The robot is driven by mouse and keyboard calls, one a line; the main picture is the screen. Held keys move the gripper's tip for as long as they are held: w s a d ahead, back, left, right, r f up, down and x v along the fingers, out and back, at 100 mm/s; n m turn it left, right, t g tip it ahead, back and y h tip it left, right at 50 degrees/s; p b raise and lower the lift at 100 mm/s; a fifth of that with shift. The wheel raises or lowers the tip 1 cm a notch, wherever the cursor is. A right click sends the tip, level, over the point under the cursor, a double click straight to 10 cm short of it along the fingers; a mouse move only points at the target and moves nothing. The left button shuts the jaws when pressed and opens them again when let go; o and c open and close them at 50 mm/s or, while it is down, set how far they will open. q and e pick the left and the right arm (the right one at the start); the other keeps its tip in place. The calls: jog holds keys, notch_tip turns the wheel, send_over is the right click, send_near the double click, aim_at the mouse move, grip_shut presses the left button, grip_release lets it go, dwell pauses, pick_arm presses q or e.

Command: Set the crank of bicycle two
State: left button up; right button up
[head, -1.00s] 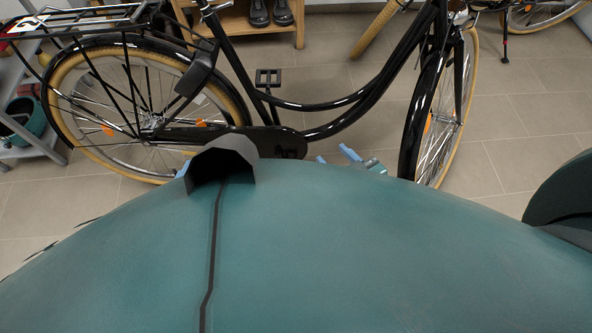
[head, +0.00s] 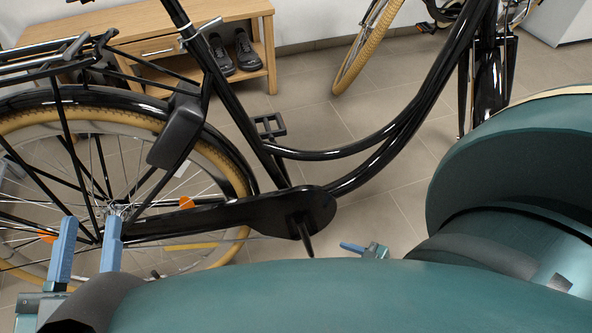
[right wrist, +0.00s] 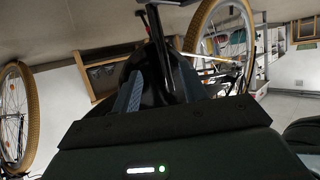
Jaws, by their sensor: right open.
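A black bicycle (head: 400,128) stands side-on before me in the head view; no marking tells its number. Its crank (head: 304,235) hangs down from the chain guard (head: 230,216), its lower end hidden by my body. A pedal (head: 268,127) shows on the far side. My left gripper (head: 87,235) is open and empty, in front of the rear wheel. My right gripper (head: 352,247) shows only in part, right of the crank. In the right wrist view its fingers (right wrist: 157,88) are apart, with the dark crank (right wrist: 156,30) seen between them; contact cannot be told.
A wooden bench (head: 245,12) with shoes (head: 245,52) stands behind the bicycle. Another bicycle's tan tyre (head: 362,48) is further back, and a white appliance (head: 556,20) is at the far right. Tiled floor (head: 390,225) is clear under the frame.

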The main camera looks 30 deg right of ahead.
jog(key=b+x, duration=0.5)
jog(key=x, duration=0.6)
jog(key=shift+w+a+f, duration=0.15)
jog(key=shift+w+a, duration=0.05)
jog(key=shift+w, duration=0.1)
jog(key=shift+w+a+f, duration=0.1)
jog(key=shift+w+a, duration=0.1)
jog(key=shift+w, duration=0.25)
pick_arm(q)
notch_tip(320, 180, up, 7)
jog(key=m+t+h, duration=0.1)
jog(key=m+h, duration=0.5)
jog(key=shift+a+f+m+t, duration=0.2)
jog(key=shift+a+m+t, duration=0.1)
jog(key=shift+w, duration=0.1)
pick_arm(e)
jog(key=shift+c, duration=0.5)
pick_arm(q)
jog(key=shift+h, duration=0.3)
pick_arm(e)
grip_shut()
